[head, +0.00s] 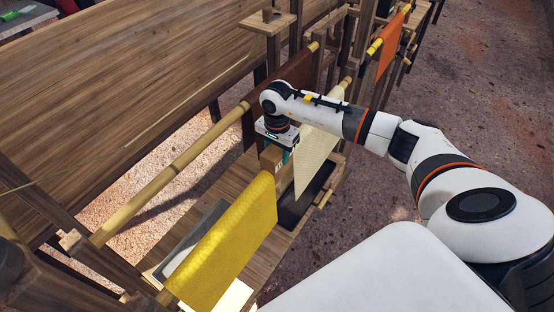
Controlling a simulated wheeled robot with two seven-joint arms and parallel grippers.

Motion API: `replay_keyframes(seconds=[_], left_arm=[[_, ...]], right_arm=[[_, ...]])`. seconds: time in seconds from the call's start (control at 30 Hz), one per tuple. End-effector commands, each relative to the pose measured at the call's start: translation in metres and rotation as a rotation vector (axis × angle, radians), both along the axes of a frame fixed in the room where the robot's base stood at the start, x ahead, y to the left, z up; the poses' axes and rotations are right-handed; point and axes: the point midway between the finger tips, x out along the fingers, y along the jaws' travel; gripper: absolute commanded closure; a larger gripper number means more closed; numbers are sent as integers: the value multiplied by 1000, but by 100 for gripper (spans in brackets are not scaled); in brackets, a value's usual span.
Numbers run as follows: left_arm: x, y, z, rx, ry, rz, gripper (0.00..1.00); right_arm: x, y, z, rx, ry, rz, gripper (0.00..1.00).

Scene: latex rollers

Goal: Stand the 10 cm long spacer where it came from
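My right gripper (284,157) points down between the yellow sheet and the cream sheet, with teal fingers partly showing under its white and grey body. A tan wooden piece (270,157) shows right beside the fingers. I cannot tell whether it is the spacer held in the fingers or part of the wooden stand. A small wooden block (268,14) stands on a little raised platform (262,24) at the top; its length cannot be judged. My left gripper is not in view.
A yellow sheet (228,243) and a cream sheet (316,150) hang on either side of my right gripper. A bamboo pole (170,172) runs along the left. A dark tray (291,212) lies below. An orange sheet (391,45) hangs farther back. Open ground (480,70) lies to the right.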

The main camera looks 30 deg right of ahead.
Motion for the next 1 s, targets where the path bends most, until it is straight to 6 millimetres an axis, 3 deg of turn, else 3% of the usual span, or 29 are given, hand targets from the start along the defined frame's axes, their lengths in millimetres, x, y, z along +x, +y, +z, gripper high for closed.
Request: replay_keyframes(seconds=[0.07, 1.0], left_arm=[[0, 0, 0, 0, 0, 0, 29], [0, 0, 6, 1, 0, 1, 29]], right_arm=[[0, 0, 0, 1, -2, 0, 86], [0, 0, 15, 0, -1, -1, 86]])
